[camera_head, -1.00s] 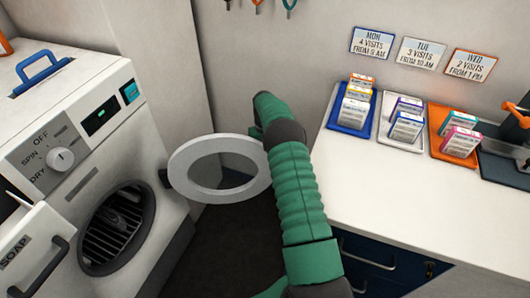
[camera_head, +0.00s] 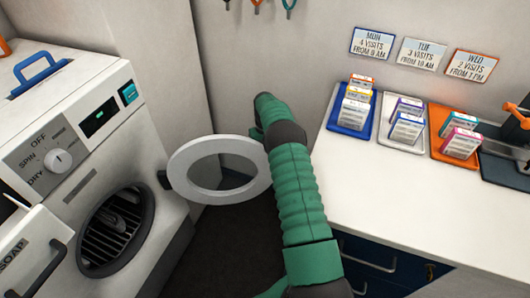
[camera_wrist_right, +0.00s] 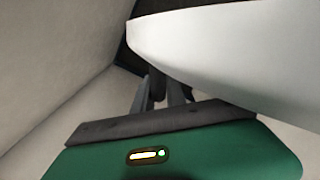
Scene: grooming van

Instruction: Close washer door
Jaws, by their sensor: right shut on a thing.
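The washer (camera_head: 75,160) stands at the left, with its dark round drum opening (camera_head: 116,230) uncovered. Its white ring-shaped door (camera_head: 190,185) stands swung wide open to the right of the opening, on a dark hinge (camera_head: 164,180). My right arm reaches up past the door's right edge and covers part of it. In the right wrist view, my right gripper (camera_wrist_right: 165,92) is shut at the edge of the white door (camera_wrist_right: 235,45). The exact contact is partly hidden by the door. My left gripper is not in view.
A white counter (camera_head: 400,200) with coloured card trays stands at the right, close to my arm. A soap drawer (camera_head: 30,250) with a dark handle juts out at the lower left. The dark floor between washer and counter is clear.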

